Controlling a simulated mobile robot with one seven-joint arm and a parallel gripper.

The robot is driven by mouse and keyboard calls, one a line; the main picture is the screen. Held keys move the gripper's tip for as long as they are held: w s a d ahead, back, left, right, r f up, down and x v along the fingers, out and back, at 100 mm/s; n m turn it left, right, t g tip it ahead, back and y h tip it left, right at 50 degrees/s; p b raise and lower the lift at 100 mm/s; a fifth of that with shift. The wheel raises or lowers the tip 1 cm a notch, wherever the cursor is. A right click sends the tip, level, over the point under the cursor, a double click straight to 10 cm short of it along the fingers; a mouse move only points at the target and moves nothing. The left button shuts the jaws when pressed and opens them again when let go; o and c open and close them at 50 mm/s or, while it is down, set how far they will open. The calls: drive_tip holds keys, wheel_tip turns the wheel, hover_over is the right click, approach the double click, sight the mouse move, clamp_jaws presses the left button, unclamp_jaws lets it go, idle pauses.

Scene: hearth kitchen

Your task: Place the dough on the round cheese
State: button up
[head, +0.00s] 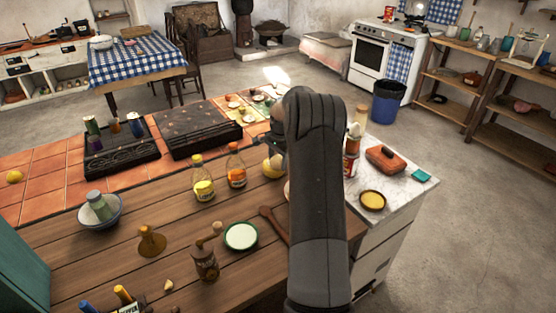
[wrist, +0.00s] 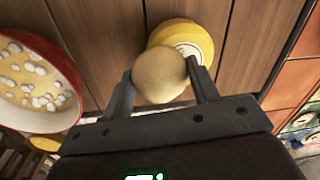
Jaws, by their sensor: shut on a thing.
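The dough (wrist: 159,82) is a pale tan ball in the wrist view. My gripper (wrist: 161,72) is shut on it, with one finger on each side. The round cheese (wrist: 184,32) is a yellow disc with a pale label, lying on the wooden counter. In the wrist view the dough overlaps its near edge; I cannot tell whether they touch. In the head view the yellow round cheese (head: 270,169) shows just left of my arm, below my gripper (head: 272,146). My arm partly hides this area, and the dough is not clear there.
A red-rimmed bowl (wrist: 66,75) with yellow contents and white bits stands left in the wrist view. Two sauce bottles (head: 203,180) (head: 236,167) stand left of the cheese in the head view. A wooden spoon (head: 271,222) and a green-rimmed dish (head: 241,236) lie nearer.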

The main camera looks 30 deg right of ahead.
drive_tip(key=shift+f, duration=0.2)
drive_tip(key=o, duration=0.8)
drive_tip(key=shift+c, duration=0.2)
